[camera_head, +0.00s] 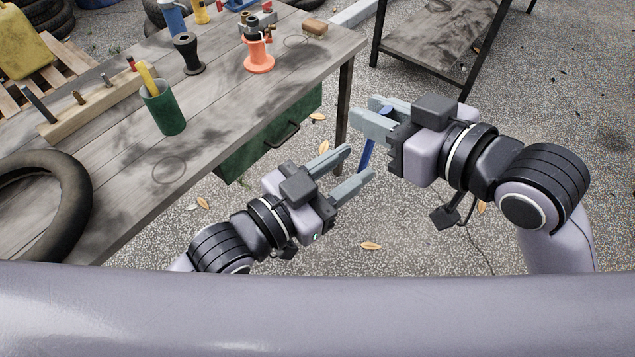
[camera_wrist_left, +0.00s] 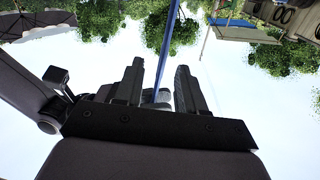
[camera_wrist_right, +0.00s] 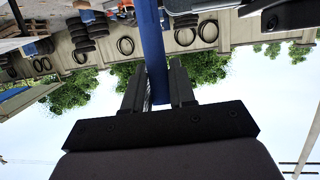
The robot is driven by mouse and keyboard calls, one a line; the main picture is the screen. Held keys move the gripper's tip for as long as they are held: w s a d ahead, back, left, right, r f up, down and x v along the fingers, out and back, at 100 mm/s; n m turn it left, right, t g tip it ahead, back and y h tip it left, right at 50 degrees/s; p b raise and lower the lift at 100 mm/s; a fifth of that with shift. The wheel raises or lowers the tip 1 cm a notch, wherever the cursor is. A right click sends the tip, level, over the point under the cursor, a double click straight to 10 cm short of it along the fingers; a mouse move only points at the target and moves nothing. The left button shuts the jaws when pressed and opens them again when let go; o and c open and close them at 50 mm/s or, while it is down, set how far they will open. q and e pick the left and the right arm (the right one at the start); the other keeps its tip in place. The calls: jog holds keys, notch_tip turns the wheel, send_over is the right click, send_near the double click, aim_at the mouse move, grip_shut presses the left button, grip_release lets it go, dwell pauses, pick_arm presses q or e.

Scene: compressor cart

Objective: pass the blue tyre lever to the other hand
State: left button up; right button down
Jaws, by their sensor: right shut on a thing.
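The blue tyre lever (camera_head: 368,152) is held by my right gripper (camera_head: 372,116), whose fingers are shut on it near its upper end. The lever hangs down, slightly tilted, over the open ground beside the bench. It also shows as a blue bar in the right wrist view (camera_wrist_right: 152,45). My left gripper (camera_head: 358,166) is open, with its fingertips close to the lower part of the lever. In the left wrist view the lever (camera_wrist_left: 168,45) appears between the two separated fingers. Whether either left finger touches it, I cannot tell.
A wooden workbench (camera_head: 215,105) is at the left, with a green cup (camera_head: 165,110), an orange funnel-like piece (camera_head: 259,58), a wooden block with pegs (camera_head: 85,105) and a black tyre (camera_head: 75,205) on it. A lower table (camera_head: 425,45) stands at the back.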

aim_at(363, 158)
pick_arm(q)
jog(key=shift+x, duration=2.5)
grip_shut()
pick_arm(e)
jog(key=c, duration=0.8)
grip_release()
jog(key=shift+c, duration=0.2)
